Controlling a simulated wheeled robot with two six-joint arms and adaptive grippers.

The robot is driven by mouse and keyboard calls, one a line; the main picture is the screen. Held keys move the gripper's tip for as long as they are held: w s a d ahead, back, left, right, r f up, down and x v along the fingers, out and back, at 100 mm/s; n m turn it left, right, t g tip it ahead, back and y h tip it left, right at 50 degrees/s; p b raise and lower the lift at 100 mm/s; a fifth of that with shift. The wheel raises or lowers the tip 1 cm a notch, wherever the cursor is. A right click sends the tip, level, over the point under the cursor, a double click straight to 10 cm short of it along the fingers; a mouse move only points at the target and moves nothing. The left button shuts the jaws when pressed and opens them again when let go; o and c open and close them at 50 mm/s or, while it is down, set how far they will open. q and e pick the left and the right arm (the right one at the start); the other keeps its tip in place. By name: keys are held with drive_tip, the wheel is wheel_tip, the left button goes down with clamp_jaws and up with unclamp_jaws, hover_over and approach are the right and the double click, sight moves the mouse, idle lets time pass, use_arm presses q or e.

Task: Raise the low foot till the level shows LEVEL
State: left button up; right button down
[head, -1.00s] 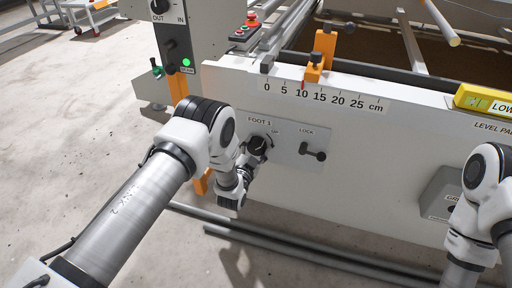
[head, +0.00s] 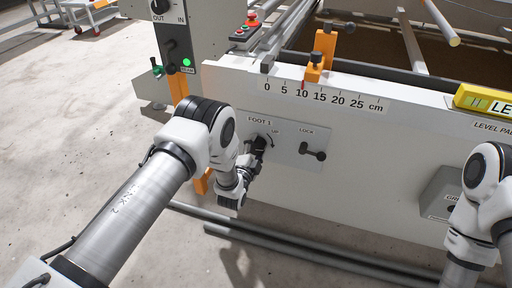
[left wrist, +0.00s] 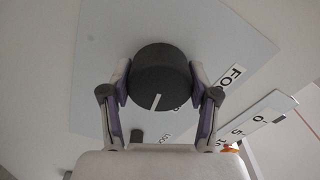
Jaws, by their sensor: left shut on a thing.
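The black FOOT 1 knob (left wrist: 160,75) fills the space between the fingers of my left gripper (left wrist: 160,82) in the left wrist view. The fingers touch it on both sides, and its white mark points down and slightly left. In the head view my left gripper (head: 257,148) is at the same knob on the grey plate, partly hiding it. The yellow level (head: 474,100) sits on the beam at the right edge. Its display begins with "LE"; the rest is cut off. My right arm shows at the right, but its gripper is out of view.
A LOCK lever (head: 314,153) sits just right of the knob. An orange clamp (head: 318,62) stands on the beam above the centimetre scale (head: 320,97). A control post (head: 170,45) stands left of it. Dark rails (head: 290,250) lie along the floor.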

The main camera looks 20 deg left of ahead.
idle(0.3)
use_arm(q)
drive_tip(key=o, duration=1.2)
drive_tip(key=shift+c, duration=0.2)
drive_tip(key=s, duration=1.2)
drive_tip(key=shift+a, duration=0.15)
